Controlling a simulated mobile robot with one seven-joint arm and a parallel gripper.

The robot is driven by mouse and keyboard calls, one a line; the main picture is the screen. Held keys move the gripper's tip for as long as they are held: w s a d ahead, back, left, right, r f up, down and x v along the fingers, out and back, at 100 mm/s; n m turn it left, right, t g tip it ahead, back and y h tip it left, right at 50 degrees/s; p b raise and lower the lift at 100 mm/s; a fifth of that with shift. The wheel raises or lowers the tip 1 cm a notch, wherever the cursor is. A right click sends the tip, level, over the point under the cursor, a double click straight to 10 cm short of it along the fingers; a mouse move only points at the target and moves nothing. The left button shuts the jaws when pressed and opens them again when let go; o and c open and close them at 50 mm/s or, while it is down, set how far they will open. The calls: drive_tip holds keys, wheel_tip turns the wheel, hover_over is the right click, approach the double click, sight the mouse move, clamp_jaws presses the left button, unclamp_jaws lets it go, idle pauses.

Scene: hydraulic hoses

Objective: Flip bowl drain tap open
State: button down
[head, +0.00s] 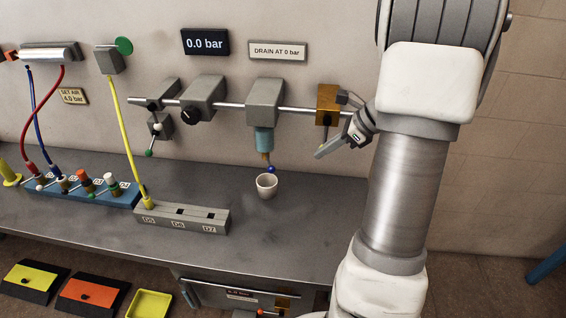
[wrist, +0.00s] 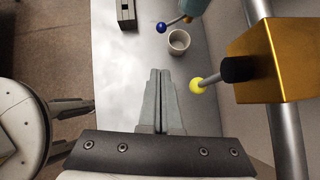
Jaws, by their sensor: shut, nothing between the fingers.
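The bowl (head: 264,140) is a teal cylinder under a grey filter block (head: 265,100) on the wall pipe. Its drain tap is a short brass-coloured stem with a small lever ending in a blue ball (head: 271,169). In the wrist view the blue ball (wrist: 161,27) sits at the top, with its lever slanting up right to the bowl (wrist: 194,7). My gripper (head: 318,155) is right of the tap, apart from it, pointing left and down. In the wrist view my gripper (wrist: 159,71) has its fingers together and empty, over the bench.
A white cup (head: 266,186) stands on the bench below the tap. A gold block (head: 328,104) on the pipe is close to my gripper; its yellow ball (wrist: 196,86) is just right of my fingers. A display (head: 205,42) reads 0.0 bar. Bench space around the cup is clear.

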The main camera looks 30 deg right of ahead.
sight(269, 162)
idle(0.3)
drive_tip(key=w+a+r+p+x, duration=0.1)
drive_tip(key=x, duration=1.2)
drive_tip(key=shift+w+a+r, duration=0.2)
drive_tip(key=shift+w+r, duration=0.05)
drive_tip(key=shift+r, duration=0.05)
drive_tip(key=shift+a, duration=0.15)
drive_tip(key=shift+a+m, duration=0.1)
drive_tip(key=shift+m, duration=0.3)
